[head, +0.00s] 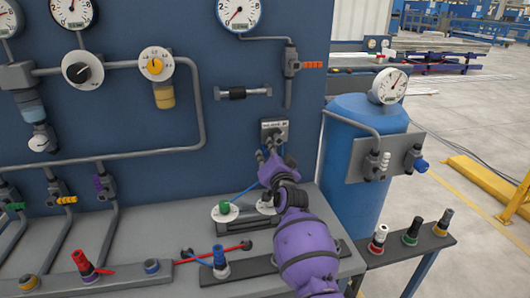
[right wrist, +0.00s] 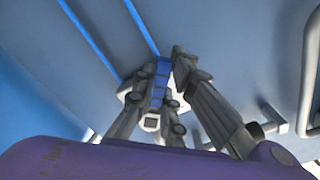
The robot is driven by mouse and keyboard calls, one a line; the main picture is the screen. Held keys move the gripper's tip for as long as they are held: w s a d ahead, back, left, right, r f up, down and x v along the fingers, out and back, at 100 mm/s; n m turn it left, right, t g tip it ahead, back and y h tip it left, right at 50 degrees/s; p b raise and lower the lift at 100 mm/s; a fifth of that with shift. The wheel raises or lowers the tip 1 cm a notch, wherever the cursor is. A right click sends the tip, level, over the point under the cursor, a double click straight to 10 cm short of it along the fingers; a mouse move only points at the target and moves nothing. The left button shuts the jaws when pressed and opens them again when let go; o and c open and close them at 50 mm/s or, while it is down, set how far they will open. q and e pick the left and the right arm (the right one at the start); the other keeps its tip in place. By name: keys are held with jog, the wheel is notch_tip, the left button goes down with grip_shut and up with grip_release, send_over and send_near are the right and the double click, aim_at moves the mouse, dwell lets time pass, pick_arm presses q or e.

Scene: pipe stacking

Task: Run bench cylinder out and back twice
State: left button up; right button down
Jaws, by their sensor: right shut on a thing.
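My right gripper (head: 273,152) is raised to a small valve plate (head: 274,130) on the lower right of the blue panel. It is shut on a part there, which its fingers mostly hide in the head view. In the right wrist view, the gripper fingers (right wrist: 160,95) close around a narrow blue segmented part (right wrist: 161,78) with a pale piece behind it. My left gripper is out of view.
The grey bench (head: 185,216) carries a green-topped fitting (head: 225,209), a blue-topped fitting (head: 220,258), a red-topped fitting (head: 84,263) and a red hose (head: 228,248). A blue tank (head: 352,170) stands right of the panel. A side shelf (head: 400,248) holds several fittings.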

jog(key=shift+r, duration=0.15)
jog(key=c, duration=1.8)
grip_release()
jog(key=v, duration=1.2)
